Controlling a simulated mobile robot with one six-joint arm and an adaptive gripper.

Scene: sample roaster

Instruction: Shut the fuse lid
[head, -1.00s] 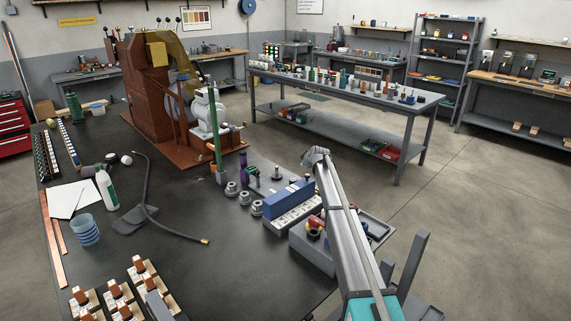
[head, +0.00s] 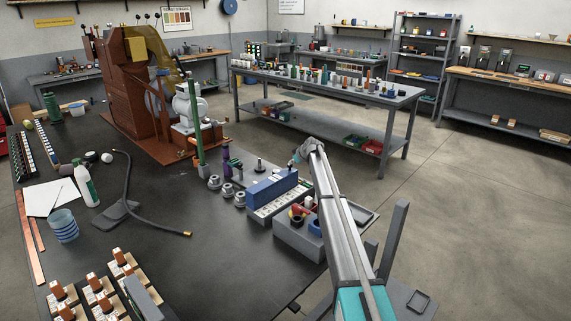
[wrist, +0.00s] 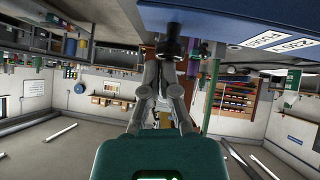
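The blue fuse lid (head: 272,187) is a long block along the back of a pale fuse box (head: 280,208); the box's pale front strip with dark marks shows before it. A black knob (wrist: 172,46) stands by the lid's edge at my fingertips. My gripper (wrist: 165,68) has its fingers drawn close together at the knob; whether they grip it is unclear. In the head view my gripper (head: 298,155) is mostly hidden behind my arm.
A grey box with red and black parts (head: 298,236) stands right of the fuse box, close to my arm. Grey round fittings (head: 227,190) stand on the left. A black hose (head: 130,195) lies on the dark bench (head: 190,270), whose front middle is clear.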

